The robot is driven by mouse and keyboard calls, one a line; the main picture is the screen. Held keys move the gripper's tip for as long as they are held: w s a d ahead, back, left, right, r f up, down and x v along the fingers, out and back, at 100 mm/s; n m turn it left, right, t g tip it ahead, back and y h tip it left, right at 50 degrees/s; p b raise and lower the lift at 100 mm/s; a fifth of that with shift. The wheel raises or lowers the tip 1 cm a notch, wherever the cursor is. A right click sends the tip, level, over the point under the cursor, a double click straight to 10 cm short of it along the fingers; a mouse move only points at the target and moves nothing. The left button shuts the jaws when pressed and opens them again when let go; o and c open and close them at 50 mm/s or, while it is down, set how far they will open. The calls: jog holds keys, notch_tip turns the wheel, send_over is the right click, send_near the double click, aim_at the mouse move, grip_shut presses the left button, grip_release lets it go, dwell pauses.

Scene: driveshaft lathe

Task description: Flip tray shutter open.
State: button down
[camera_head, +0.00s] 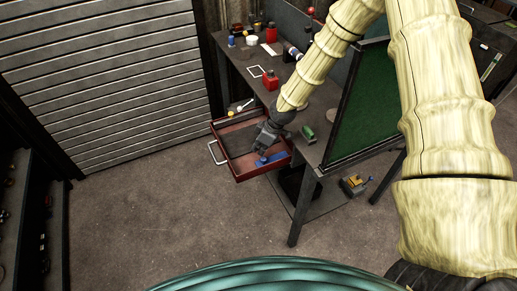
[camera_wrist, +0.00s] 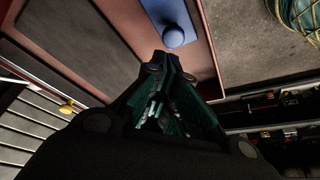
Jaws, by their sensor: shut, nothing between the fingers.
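A red-walled tray (camera_head: 237,174) juts out from the left side of the workbench, with a pale handle (camera_head: 215,153) on its left front. A blue piece with a round knob (camera_head: 270,160) lies at the tray's right end; I cannot tell if it is the shutter. In the wrist view the blue piece with its knob (camera_wrist: 172,36) is at the top, just beyond my fingertips. My gripper (camera_head: 261,151) is shut and empty, pointing down over the tray beside the blue piece. It also shows in the wrist view (camera_wrist: 158,62); contact with the blue piece cannot be told.
The workbench (camera_head: 241,58) holds a red can (camera_head: 270,80), bottles and a white cup. A green board (camera_head: 358,105) stands at its right. A yellow-and-grey item (camera_head: 353,185) is below on the lower right. Open floor (camera_head: 170,210) lies left of the tray.

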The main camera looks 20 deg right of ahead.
jog(key=p+v, duration=0.4)
jog(key=v, duration=0.3)
jog(key=shift+r+p, duration=0.35)
jog(key=shift+p, duration=0.05)
jog(key=shift+s+d, duration=0.1)
jog(key=s+a+f+m+b, duration=0.2)
jog(key=s+a+f+m, duration=0.1)
jog(key=s+a+f, duration=0.6)
jog(key=s+d+f+m+h, duration=0.1)
jog(key=s+d+f+m, duration=0.1)
jog(key=s, duration=0.8)
jog(key=s+d+f+m+g+h+b, duration=0.1)
jog(key=s+d+f+m, duration=0.2)
jog(key=s, duration=0.7)
jog(key=s+d+f+m+g+h+b, duration=0.1)
jog(key=s+d+f+m, duration=0.1)
jog(key=s, duration=0.8)
jog(key=shift+f+m, duration=0.5)
jog(key=shift+f, duration=0.5)
